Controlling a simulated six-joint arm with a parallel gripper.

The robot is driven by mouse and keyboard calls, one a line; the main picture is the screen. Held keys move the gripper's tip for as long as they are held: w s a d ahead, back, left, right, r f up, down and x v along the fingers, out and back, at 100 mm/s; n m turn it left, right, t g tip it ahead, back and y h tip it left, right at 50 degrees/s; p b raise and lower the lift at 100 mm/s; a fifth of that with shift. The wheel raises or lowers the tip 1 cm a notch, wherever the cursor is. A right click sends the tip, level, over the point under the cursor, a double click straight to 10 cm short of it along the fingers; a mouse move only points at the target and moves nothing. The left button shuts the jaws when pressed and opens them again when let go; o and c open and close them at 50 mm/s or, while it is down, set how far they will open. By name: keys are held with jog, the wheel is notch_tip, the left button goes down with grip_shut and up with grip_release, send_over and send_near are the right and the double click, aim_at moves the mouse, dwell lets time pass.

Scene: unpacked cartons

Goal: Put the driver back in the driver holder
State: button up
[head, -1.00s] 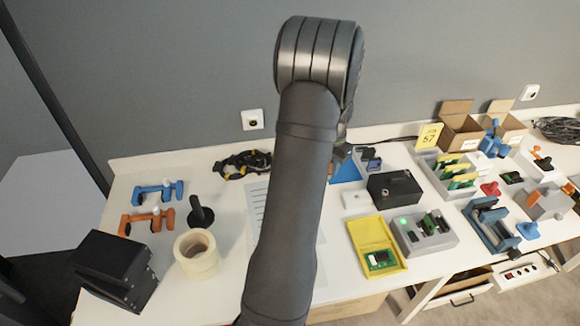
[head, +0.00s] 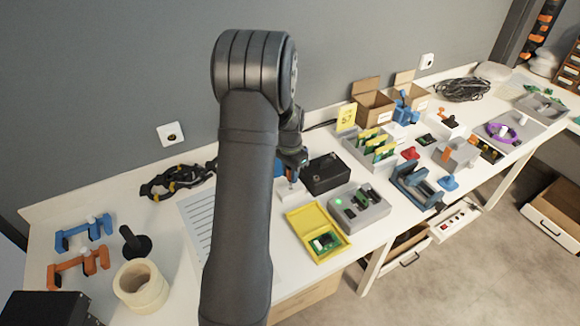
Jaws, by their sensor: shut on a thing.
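My gripper (head: 291,158) shows just right of my arm, over the middle of the table, and is small in the view. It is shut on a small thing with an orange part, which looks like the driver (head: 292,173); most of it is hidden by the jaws. Just below it is a small white block (head: 288,189), possibly the driver holder, partly hidden by my arm. I cannot tell whether the driver touches the block.
A black box (head: 325,174) stands close to the right of my gripper. A yellow tray (head: 317,232) with a green board and a grey fixture (head: 360,208) lie in front. Cartons (head: 371,103) stand at the back. A tape roll (head: 141,286) stands at the left.

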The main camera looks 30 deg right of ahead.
aim_at(290, 181)
jog(key=shift+f, duration=0.15)
jog(key=shift+f, duration=1.65)
jog(key=o, duration=1.1)
notch_tip(290, 181, up, 17)
jog(key=shift+r, duration=0.2)
jog(key=shift+f, duration=0.1)
notch_tip(290, 181, down, 17)
jog(key=shift+f, duration=0.1)
jog(key=shift+r, duration=0.2)
jog(key=shift+r, duration=0.1)
